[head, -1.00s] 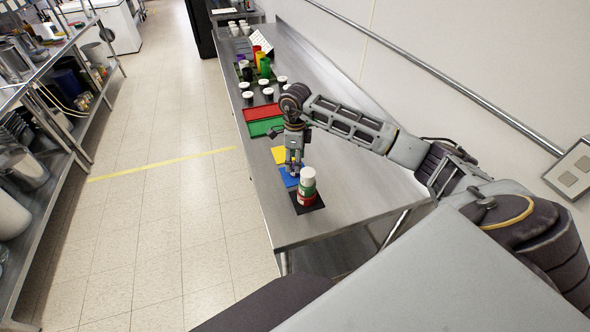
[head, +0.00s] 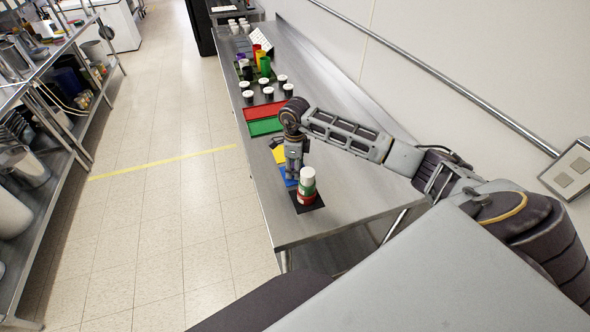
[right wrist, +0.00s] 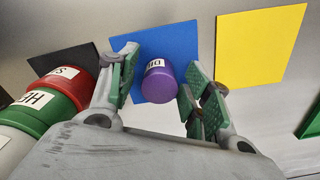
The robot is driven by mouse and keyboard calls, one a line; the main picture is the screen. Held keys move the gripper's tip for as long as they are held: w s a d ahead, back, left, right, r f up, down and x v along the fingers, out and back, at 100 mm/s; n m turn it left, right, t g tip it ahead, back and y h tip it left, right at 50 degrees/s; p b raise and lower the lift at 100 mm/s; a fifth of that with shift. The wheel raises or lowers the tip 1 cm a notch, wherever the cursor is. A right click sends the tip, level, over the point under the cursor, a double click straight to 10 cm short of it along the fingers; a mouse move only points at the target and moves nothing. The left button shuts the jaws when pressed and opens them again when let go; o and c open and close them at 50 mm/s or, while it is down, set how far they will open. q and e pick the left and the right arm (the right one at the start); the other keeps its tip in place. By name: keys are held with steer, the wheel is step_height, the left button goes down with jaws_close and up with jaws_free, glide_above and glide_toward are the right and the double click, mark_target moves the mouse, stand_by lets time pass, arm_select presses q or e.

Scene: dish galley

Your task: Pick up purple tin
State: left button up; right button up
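The purple tin (right wrist: 158,84) stands on the blue mat (right wrist: 182,48) in the right wrist view, with a white label on it. My right gripper (right wrist: 160,74) is open, with one green-padded finger on each side of the tin and narrow gaps visible. In the head view my right gripper (head: 291,176) is low over the blue mat (head: 284,173), and its fingers hide the tin. My left gripper is not in view.
A stack of white, green and red tins (head: 307,186) stands on a black mat (head: 312,204) close to my right gripper. A yellow mat (right wrist: 262,45) lies on the other side. Red (head: 264,111) and green (head: 265,127) mats, lidded jars and cups are farther along the steel counter.

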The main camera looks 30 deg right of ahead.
steer(key=c, duration=0.9)
steer(key=shift+o, duration=0.2)
steer(key=shift+r, duration=0.2)
steer(key=shift+r+b, duration=0.85)
steer(key=shift+r, duration=4)
